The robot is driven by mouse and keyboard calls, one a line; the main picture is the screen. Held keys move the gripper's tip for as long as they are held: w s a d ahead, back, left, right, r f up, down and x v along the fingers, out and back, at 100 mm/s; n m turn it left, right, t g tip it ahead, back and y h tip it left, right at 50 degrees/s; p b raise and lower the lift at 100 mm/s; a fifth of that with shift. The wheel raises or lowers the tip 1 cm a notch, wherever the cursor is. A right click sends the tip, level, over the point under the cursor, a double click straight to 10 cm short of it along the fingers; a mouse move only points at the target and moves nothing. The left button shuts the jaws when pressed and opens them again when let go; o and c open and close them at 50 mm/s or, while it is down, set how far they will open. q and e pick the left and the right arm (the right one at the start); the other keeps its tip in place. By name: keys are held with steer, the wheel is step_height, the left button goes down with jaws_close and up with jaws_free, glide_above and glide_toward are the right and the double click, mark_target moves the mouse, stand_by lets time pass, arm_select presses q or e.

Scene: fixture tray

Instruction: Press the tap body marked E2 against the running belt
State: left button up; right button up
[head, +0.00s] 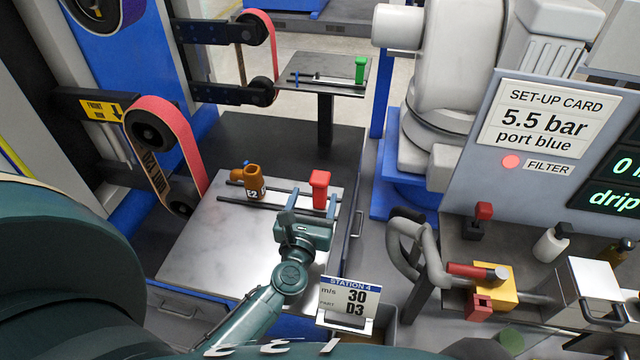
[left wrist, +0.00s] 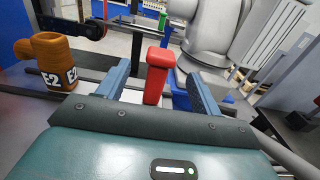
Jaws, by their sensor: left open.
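The brown tap body marked E2 (head: 254,180) stands on the metal fixture tray (head: 205,245), beside the dark rails. It also shows at the left of the left wrist view (left wrist: 52,62). The pink-red belt (head: 178,140) runs over dark rollers to the left of the tray; a still picture does not show whether it moves. My left gripper (head: 305,205) is open over the tray, in front of a red block-topped post (head: 320,185). In the left wrist view the red post (left wrist: 156,75) appears between the open fingers. The tap body is to the gripper's left, apart from it. My right gripper is not in view.
A second pink belt (head: 262,35) and a small table (head: 345,88) with a green post (head: 360,68) stand behind. A sign reading Station 4 (head: 349,298) stands at the tray's front right. Pipes and a yellow valve block (head: 495,287) are at right. The tray's front left is clear.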

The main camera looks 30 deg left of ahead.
mark_target(318, 185)
arm_select(q)
steer(key=x, duration=0.6)
steer(key=shift+w+a+r, duration=0.1)
steer(key=shift+w+r, duration=0.25)
steer(key=shift+w, duration=0.05)
steer(key=shift+c, duration=0.5)
steer(key=c, duration=1.3)
